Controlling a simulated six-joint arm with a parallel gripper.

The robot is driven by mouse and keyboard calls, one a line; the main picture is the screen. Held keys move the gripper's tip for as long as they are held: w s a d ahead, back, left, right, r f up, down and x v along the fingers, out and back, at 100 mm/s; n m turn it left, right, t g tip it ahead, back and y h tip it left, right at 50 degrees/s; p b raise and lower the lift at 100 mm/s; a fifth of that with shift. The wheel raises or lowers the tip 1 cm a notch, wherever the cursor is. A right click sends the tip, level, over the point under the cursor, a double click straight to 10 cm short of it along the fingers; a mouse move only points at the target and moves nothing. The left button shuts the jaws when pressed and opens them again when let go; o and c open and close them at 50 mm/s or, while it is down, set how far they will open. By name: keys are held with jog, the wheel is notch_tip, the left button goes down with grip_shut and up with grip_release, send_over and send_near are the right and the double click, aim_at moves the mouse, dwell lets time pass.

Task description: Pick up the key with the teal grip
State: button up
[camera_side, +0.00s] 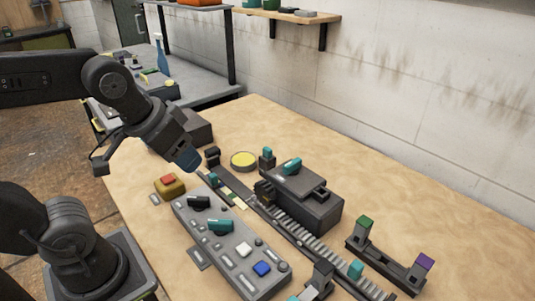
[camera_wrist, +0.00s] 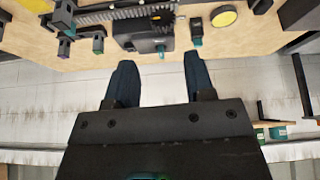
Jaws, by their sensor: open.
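Several teal pieces are in view, and I cannot tell for sure which is the key's grip. One teal block (camera_side: 267,152) stands upright in a small dark holder behind the grey box. The wrist view shows a teal tip (camera_wrist: 196,42) near the yellow disc. My gripper (camera_side: 190,163) is above the table's left side, apart from these pieces. In the wrist view its jaws (camera_wrist: 160,80) are open with nothing between them.
A toothed rail (camera_side: 300,236) runs beside the grey box (camera_side: 315,207). A control panel (camera_side: 230,245) with knobs and buttons lies left of it. A rack (camera_side: 385,257) with green and purple blocks stands right. A yellow disc (camera_side: 243,160) lies behind. The table's far right is clear.

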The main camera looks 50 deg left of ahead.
jog(key=w+a+r+n+g, duration=0.25)
jog(key=w+n, duration=0.25)
jog(key=w, duration=0.4)
jog(key=n+g, duration=0.3)
jog(key=n, duration=0.9)
send_over(268, 148)
notch_tip(268, 148, down, 7)
notch_tip(268, 148, down, 14)
jog(key=shift+s, duration=0.1)
jog(key=shift+c, duration=0.3)
grip_shut()
